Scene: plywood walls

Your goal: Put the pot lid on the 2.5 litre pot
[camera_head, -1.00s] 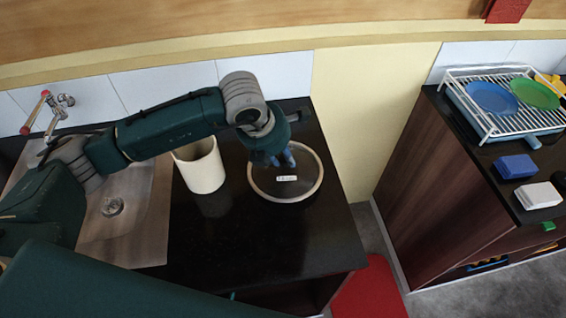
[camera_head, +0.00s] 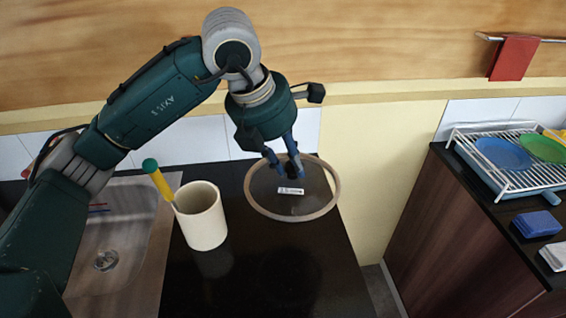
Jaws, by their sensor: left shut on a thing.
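The pot lid (camera_head: 318,211) is a round, see-through disc with a beige rim and a small white label. My left gripper (camera_head: 287,171) comes down on it from above, its blue fingers shut on the dark knob at the lid's middle. The lid appears raised above the dark counter, close to the yellow wall panel, and looks slightly tilted. No pot shows in this view. My right gripper is not in view.
A cream container (camera_head: 204,222) stands left of the lid with a yellow-handled tool (camera_head: 158,180) in it. A sink (camera_head: 112,250) is further left. A dish rack (camera_head: 510,165) with plates stands on the right counter, across a gap. The front counter (camera_head: 275,275) is clear.

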